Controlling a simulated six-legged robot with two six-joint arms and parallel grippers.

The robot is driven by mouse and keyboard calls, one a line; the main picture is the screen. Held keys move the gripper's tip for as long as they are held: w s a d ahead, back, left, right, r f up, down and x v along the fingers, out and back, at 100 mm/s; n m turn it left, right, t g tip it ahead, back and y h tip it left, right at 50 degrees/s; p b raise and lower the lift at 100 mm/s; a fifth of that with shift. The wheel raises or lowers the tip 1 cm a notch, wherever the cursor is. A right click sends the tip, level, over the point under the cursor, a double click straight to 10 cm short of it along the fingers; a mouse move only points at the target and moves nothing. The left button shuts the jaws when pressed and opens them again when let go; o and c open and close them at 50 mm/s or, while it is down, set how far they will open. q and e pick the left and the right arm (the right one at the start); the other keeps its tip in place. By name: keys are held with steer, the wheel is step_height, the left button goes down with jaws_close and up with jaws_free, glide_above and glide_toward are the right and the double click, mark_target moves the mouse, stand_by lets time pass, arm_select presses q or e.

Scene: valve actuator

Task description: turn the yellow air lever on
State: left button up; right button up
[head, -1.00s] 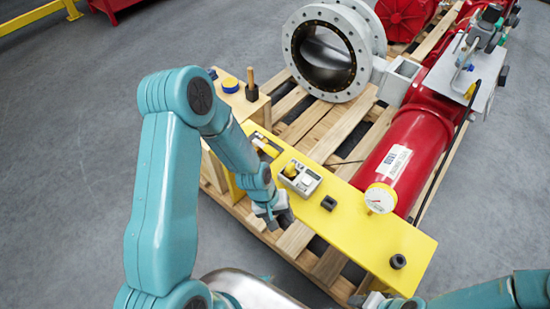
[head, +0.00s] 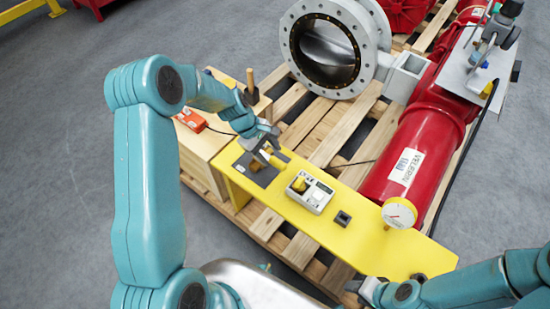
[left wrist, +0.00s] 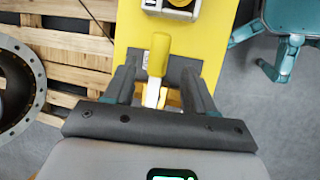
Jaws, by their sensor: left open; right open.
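The yellow air lever (left wrist: 158,55) shows in the left wrist view, with a yellow grip on a pale metal shank. It stands between the two fingers of my open left gripper (left wrist: 159,70), with gaps on both sides. In the head view my left gripper (head: 268,153) is over the dark plate (head: 252,172) at the left end of the yellow panel (head: 375,247), and it largely hides the lever there. My right gripper (head: 368,290) is open and empty by the panel's near right end, partly cut off by its arm.
A grey box with a yellow knob (head: 312,192) and a black square fitting (head: 343,218) sit on the panel. A pressure gauge (head: 399,213) stands beside the red cylinder (head: 408,160). An orange device (head: 190,120) lies on a wooden box to the left.

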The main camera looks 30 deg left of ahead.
mark_target(276, 162)
arm_select(q)
steer(key=x, duration=0.4)
steer(key=shift+d+f, duration=0.25)
steer(key=shift+f, duration=0.05)
steer(key=shift+w+f, duration=0.1)
steer(key=shift+f, duration=0.05)
jaws_close()
